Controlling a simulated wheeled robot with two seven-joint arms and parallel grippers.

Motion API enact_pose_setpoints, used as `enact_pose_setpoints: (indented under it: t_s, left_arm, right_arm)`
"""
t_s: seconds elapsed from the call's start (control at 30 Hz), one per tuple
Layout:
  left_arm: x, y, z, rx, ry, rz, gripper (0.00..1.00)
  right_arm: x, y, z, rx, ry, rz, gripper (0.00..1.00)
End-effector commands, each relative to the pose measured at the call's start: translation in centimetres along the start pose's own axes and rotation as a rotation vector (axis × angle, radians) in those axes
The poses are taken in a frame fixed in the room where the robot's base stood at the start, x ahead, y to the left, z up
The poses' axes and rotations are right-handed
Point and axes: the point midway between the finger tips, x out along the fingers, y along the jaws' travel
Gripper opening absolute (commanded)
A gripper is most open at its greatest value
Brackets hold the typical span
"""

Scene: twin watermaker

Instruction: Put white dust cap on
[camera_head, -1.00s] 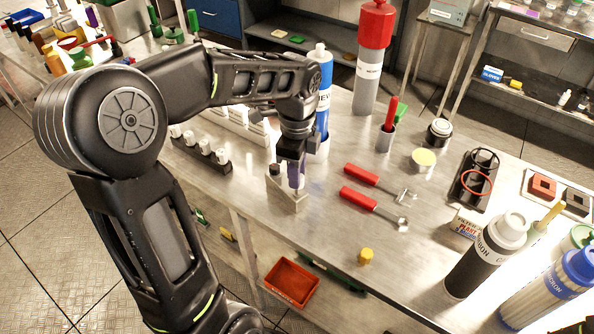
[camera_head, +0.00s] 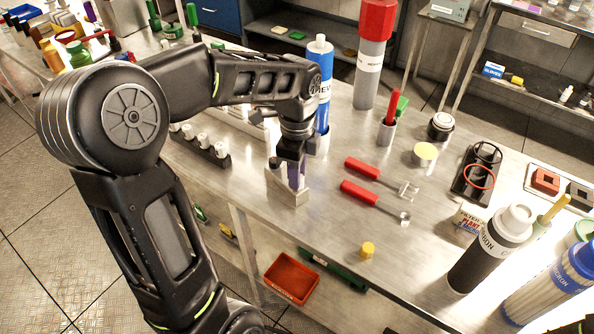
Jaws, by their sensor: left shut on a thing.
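My left gripper (camera_head: 293,163) points down over a small grey block-like holder (camera_head: 290,197) near the front edge of the bench. Several small white caps (camera_head: 203,141) stand in a dark rack to the left, partly behind my arm. A dark cylinder has a white cap (camera_head: 517,218) on top at the right. I cannot tell which is the dust cap. My right gripper is not in view.
Two red-handled tools (camera_head: 362,168) lie right of the holder. A blue cartridge (camera_head: 322,95) stands close behind the gripper. A yellow piece (camera_head: 367,250) lies near the front edge. An orange-red tray (camera_head: 291,277) sits below the bench. The front middle of the bench is mostly clear.

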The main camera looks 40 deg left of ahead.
Motion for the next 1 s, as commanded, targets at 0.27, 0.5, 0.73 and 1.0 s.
enact_pose_setpoints:
  t_s: [0.27, 0.5, 0.73, 1.0]
  left_arm:
    - [0.1, 0.0, 0.0, 0.000, 0.000, 0.000, 0.41]
    - [0.1, 0.0, 0.0, 0.000, 0.000, 0.000, 0.49]
    - [-0.3, -0.1, 0.0, 0.000, 0.000, -0.002, 0.49]
    - [-4.2, -0.1, 0.0, 0.001, 0.000, -0.005, 0.49]
  right_arm:
    - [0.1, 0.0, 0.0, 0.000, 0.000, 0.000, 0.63]
    - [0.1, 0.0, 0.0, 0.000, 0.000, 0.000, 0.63]
    - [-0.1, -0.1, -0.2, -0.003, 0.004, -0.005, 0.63]
    - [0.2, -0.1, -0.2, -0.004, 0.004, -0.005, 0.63]
